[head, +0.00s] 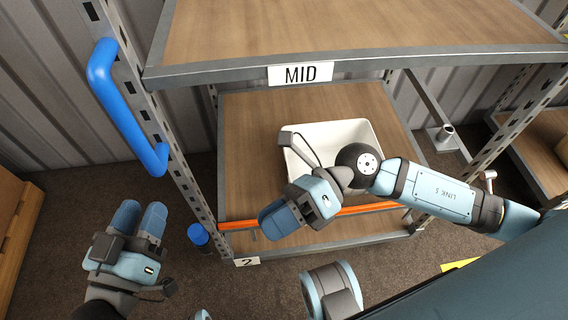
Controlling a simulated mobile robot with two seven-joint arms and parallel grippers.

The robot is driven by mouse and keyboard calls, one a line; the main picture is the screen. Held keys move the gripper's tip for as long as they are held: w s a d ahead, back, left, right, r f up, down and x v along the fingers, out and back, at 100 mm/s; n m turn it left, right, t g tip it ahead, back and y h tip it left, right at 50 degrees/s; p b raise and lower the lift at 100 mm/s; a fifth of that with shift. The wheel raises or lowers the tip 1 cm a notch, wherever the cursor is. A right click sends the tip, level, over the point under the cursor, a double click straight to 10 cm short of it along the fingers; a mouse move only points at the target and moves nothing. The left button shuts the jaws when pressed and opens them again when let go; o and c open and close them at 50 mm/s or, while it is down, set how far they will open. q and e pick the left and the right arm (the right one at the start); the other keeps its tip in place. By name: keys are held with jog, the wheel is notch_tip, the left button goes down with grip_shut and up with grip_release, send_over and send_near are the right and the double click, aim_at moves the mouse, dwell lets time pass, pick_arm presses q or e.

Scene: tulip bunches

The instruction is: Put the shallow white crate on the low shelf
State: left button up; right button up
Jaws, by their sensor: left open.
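The shallow white crate (334,134) is on the wooden low shelf (252,120), under the shelf marked MID (300,74). It sits towards the back, and my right arm hides its front and right parts. My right gripper (274,222) is in front of the crate, over the orange front strip of the low shelf. Its fingers overlap from this angle, so I cannot tell whether it is open. Nothing shows between them. My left gripper (140,212) is open and empty, left of the rack and over the floor.
A blue handle (122,108) sticks out from the rack's left post. A blue cylinder (198,234) stands at the post's foot. The orange strip (372,208) runs along the low shelf's front. Another rack is at right, a wooden box (14,225) at far left.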

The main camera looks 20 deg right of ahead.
jog(key=w+r+m+t+y, duration=0.2)
jog(key=r+m+t, duration=0.3)
jog(key=m+t, duration=0.45)
jog(key=w+r+m+t+y, duration=0.3)
jog(key=r+m+t, duration=0.25)
jog(key=m, duration=0.65)
jog(key=w+d+f+m+t+h, duration=0.1)
jog(key=f+m+h, duration=0.3)
jog(key=m, duration=0.6)
jog(key=w+d+f+m+t+h, duration=0.1)
jog(key=d+f+m+t+h, duration=0.2)
jog(key=m+h, duration=0.4)
jog(key=f+m, duration=0.1)
jog(key=m, duration=0.3)
jog(key=shift+f+h, duration=0.35)
jog(key=shift+h, duration=0.05)
jog(key=shift+r, duration=0.1)
